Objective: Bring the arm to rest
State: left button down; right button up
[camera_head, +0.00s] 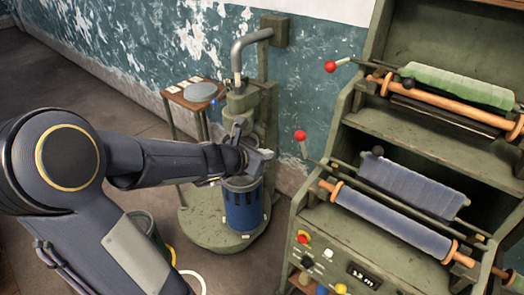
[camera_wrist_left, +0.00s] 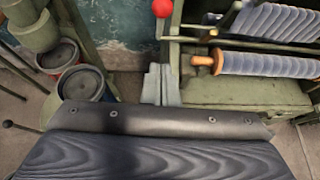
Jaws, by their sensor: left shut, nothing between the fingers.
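My left arm comes in from the left in the head view and is stretched out across the middle. My left gripper (camera_head: 262,155) is at its end, above and close to a blue canister (camera_head: 243,207). In the left wrist view the gripper (camera_wrist_left: 161,84) shows its two pale grey fingers side by side, shut with nothing between them. The canister partly hides behind the wrist in the head view. My right gripper is in neither view.
A green machine with a grey pipe (camera_head: 252,40) stands on a round base (camera_head: 195,225) behind the canister. A green rack (camera_head: 345,130) with rollers and red-knobbed levers (camera_head: 300,135) stands at right. A small table (camera_head: 190,97) is at the back. Floor shows at left.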

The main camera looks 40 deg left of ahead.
pick_arm(q)
jog(key=shift+s+a+r, duration=0.1)
jog(key=shift+s+r, duration=0.05)
jog(key=shift+s, duration=0.2)
jog(key=s+d+r+m+g+h, duration=0.4)
jog(key=s+d+m, duration=0.85)
jog(key=m, duration=0.65)
jog(key=s+f+m+g+y, duration=0.1)
jog(key=s+f+m, duration=0.4)
jog(key=s+m, duration=0.5)
jog(key=d+m+g, duration=0.1)
jog(key=m, duration=0.3)
jog(key=shift+f+g+y, duration=0.15)
jog(key=shift+g+y, duration=0.25)
